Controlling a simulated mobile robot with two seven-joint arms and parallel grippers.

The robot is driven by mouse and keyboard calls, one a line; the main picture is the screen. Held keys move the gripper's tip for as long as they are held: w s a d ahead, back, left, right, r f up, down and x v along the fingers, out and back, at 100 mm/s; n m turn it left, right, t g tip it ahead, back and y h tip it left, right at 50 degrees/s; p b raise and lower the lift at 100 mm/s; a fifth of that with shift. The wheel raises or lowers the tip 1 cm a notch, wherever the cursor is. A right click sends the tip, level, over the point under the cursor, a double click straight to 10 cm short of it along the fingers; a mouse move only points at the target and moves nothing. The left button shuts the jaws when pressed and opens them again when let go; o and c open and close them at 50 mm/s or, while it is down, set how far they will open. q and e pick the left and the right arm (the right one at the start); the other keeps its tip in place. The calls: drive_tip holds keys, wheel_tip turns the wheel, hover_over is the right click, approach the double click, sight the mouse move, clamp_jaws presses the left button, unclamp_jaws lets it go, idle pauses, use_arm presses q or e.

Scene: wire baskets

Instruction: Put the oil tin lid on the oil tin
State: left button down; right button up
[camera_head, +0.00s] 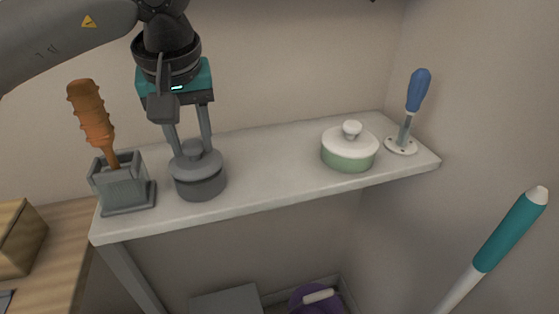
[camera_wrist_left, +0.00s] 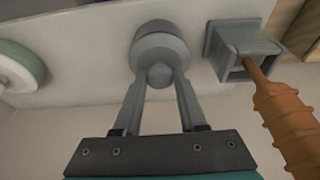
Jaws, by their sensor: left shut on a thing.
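The oil tin (camera_head: 201,189) is a short round dark grey tin on the pale shelf, right of the grey square holder. The oil tin lid (camera_head: 196,166), grey with a round knob, is over the tin's top; I cannot tell whether it rests fully on the rim. My left gripper (camera_head: 193,150) comes down from above, its two fingers shut on the lid's knob. In the left wrist view the fingertips (camera_wrist_left: 161,76) are at either side of the knob, with the tin (camera_wrist_left: 161,40) beyond. My right gripper is not in view.
An orange-handled tool stands in a grey square holder (camera_head: 123,190) close left of the tin. A green pot with a white lid (camera_head: 348,152) and a blue-handled tool (camera_head: 415,97) are at the shelf's right. The shelf (camera_head: 270,165) between is clear. A teal-handled thing (camera_head: 508,232) stands at front right.

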use_arm(q)
drive_tip(key=shift+f+b, duration=0.45)
drive_tip(key=shift+f, duration=0.1)
idle(0.4)
drive_tip(key=shift+c, duration=1.9)
unclamp_jaws()
drive_tip(key=shift+r, duration=0.15)
drive_tip(key=p+v, duration=0.5)
drive_tip(key=v, duration=0.2)
drive_tip(key=shift+s+r, duration=0.2)
drive_tip(key=shift+r, duration=0.15)
drive_tip(key=shift+r+p, duration=0.1)
drive_tip(key=shift+p, duration=0.2)
